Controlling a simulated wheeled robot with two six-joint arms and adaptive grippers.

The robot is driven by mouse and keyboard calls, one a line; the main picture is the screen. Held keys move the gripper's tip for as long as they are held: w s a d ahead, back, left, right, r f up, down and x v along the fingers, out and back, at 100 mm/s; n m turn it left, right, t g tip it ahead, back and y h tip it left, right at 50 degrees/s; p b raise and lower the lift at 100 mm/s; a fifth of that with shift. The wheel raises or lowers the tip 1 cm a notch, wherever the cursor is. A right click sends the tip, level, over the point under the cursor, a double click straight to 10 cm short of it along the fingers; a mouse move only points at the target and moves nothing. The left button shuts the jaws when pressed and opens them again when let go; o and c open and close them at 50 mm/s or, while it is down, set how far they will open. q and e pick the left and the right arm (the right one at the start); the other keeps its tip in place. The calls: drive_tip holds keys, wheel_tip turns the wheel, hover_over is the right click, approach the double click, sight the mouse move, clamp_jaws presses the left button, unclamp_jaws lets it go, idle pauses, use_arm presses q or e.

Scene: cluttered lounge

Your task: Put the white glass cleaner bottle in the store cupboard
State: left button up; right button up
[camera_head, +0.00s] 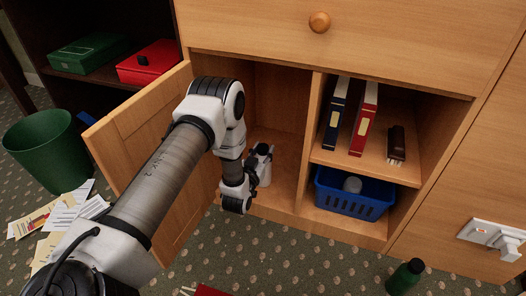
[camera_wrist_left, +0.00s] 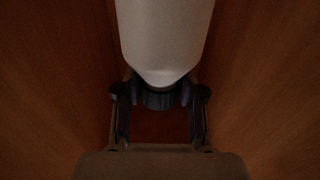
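The white glass cleaner bottle (camera_head: 264,168) is inside the left compartment of the store cupboard (camera_head: 275,100), close to its floor. I cannot tell whether its base touches the floor. In the left wrist view the white bottle (camera_wrist_left: 163,40) fills the top middle, with a dark part at its near end. My left gripper (camera_wrist_left: 160,98) has its fingers on either side of that dark part and looks shut on it. The cupboard door (camera_head: 140,125) stands open on the left. My right gripper is not in view.
To the right are binders (camera_head: 364,118) on a shelf and a blue basket (camera_head: 350,205) below. A green bin (camera_head: 47,150) and papers (camera_head: 62,215) lie left of the door. A green bottle (camera_head: 405,277) stands on the carpet.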

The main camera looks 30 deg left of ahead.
use_arm(q)
drive_tip(key=shift+o, duration=1.1)
drive_tip(key=shift+r, duration=0.2)
drive_tip(key=p+v, duration=0.8)
drive_tip(key=v, duration=0.3)
drive_tip(key=s+d+f+m+g+h+p, duration=0.1)
drive_tip(key=s+d+f+g+h, duration=0.1)
drive_tip(key=s+d+f+g, duration=0.35)
drive_tip(key=s+d+f+g+h, duration=0.1)
drive_tip(key=s+d+f+g, duration=0.1)
drive_tip(key=s+d+g, duration=0.35)
drive_tip(key=s+r+m+g+h, duration=0.1)
drive_tip(key=s+g, duration=0.5)
drive_tip(key=s, duration=0.9)
drive_tip(key=shift+s+d+r+g, duration=0.3)
drive_tip(key=shift+s+r, duration=0.1)
drive_tip(key=shift+r, duration=0.25)
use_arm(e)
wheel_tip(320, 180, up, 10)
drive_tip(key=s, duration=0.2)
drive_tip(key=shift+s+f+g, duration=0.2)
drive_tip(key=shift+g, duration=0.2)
